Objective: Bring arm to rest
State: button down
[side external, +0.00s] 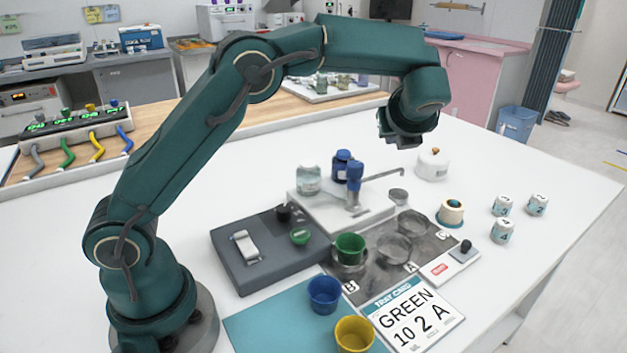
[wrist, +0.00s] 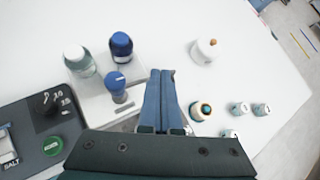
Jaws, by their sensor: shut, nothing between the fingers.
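My gripper (side external: 403,141) hangs at the end of my raised green arm, above the back of the white table (side external: 560,190). In the wrist view its two blue-grey fingers (wrist: 161,85) are together with nothing between them. Below and around it stand a clear jar (side external: 308,179), a blue-capped bottle (side external: 342,165) and a blue pump (side external: 354,185) with a spout, on a white base. The gripper touches none of these.
A grey device (side external: 262,262) with a green button lies near my base. A green cup (side external: 350,249) stands on a dark mat (side external: 385,275); blue (side external: 324,294) and yellow (side external: 354,334) cups are in front.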

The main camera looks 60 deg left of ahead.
jog(key=s+r+n+h, duration=0.25)
jog(key=s+n, duration=0.25)
jog(key=s, duration=0.3)
jog(key=s+r+n+h, duration=0.1)
jog(key=s+r+n, duration=0.35)
jog(key=s, duration=0.45)
jog(key=s+d+f+n+h, duration=0.4)
jog(key=s+d+f+n, duration=0.2)
jog(key=s+n, duration=0.5)
notch_tip(320, 180, down, 3)
jog(key=n, duration=0.3)
jog(key=shift+d+r+g+h, duration=0.15)
jog(key=shift+d+g+h, duration=0.2)
jog(key=shift+g, duration=0.05)
